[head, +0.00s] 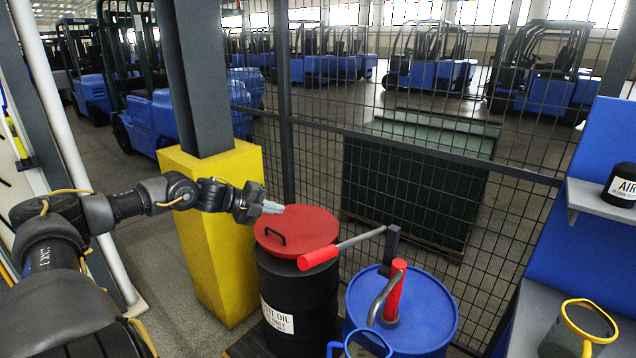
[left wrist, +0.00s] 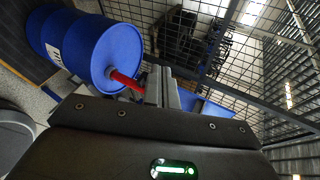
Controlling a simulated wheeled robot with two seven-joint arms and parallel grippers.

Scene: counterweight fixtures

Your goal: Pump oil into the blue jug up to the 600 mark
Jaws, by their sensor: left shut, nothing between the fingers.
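A blue drum (head: 432,312) stands at lower centre-right with a red hand pump (head: 394,292) on top, its spout grey. The pump's grey lever reaches left and ends in a red grip (head: 318,257). The blue jug (head: 362,336) is below the spout, cut off by the bottom edge; its marks and oil level are hidden. My left gripper (head: 273,207) is shut and empty, above the black drum's red lid, up and left of the grip and apart from it. In the left wrist view the drum (left wrist: 92,50) and red pump part (left wrist: 124,81) lie beyond the gripper (left wrist: 160,87). My right gripper is out of view.
A black waste-oil drum (head: 283,285) with a red lid (head: 297,231) stands left of the blue drum. A yellow post base (head: 212,240) and mesh fence (head: 430,160) stand behind. A yellow-rimmed jug (head: 588,322) and a black container (head: 620,186) are at right.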

